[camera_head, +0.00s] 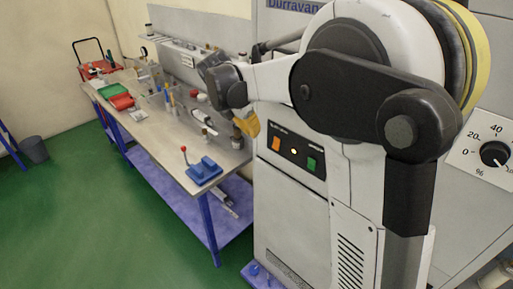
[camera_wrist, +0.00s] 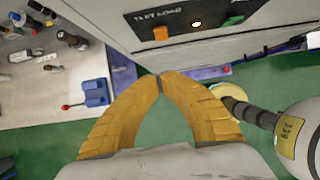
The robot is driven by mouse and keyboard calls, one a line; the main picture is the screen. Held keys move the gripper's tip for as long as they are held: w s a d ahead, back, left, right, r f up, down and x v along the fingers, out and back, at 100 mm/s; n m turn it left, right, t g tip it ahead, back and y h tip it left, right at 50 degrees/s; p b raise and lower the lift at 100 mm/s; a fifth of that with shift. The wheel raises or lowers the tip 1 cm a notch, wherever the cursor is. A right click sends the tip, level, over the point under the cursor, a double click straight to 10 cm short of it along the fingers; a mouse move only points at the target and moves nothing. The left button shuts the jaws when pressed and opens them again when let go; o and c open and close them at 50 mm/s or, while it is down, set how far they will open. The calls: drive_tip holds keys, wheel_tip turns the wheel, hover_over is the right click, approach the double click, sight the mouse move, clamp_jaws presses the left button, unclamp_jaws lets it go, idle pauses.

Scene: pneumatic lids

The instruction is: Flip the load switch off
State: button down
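The load switch panel is a dark plate (camera_head: 297,157) on the front of a grey cabinet. It has an orange button (camera_head: 276,143), a glowing lamp (camera_head: 293,151) and a green button (camera_head: 312,164). In the wrist view the panel reads "TEST LOAD", with the orange button (camera_wrist: 160,33), the lit lamp (camera_wrist: 196,24) and the green button (camera_wrist: 233,20) beyond my fingertips. My gripper (camera_head: 249,126) is up and left of the panel in the head view, apart from it. Its yellow fingers (camera_wrist: 160,79) meet at the tips with nothing between them.
A workbench (camera_head: 165,140) with tools, bins and a blue device with a red-knobbed lever (camera_head: 204,172) stands left of the cabinet. A percent dial (camera_head: 494,154) is at the far right. Green floor (camera_head: 60,210) is clear in front of the bench.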

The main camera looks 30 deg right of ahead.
sight(276, 143)
drive_tip(key=d+x, duration=0.1)
drive_tip(key=x, duration=0.3)
drive_tip(key=r+x, duration=0.1)
drive_tip(key=x, duration=0.3)
drive_tip(key=d+x, duration=0.1)
drive_tip(key=x, duration=0.4)
drive_tip(key=shift+w+d+r+p, duration=0.2)
drive_tip(key=shift+w+d+p, duration=0.1)
drive_tip(key=shift+w+p, duration=0.05)
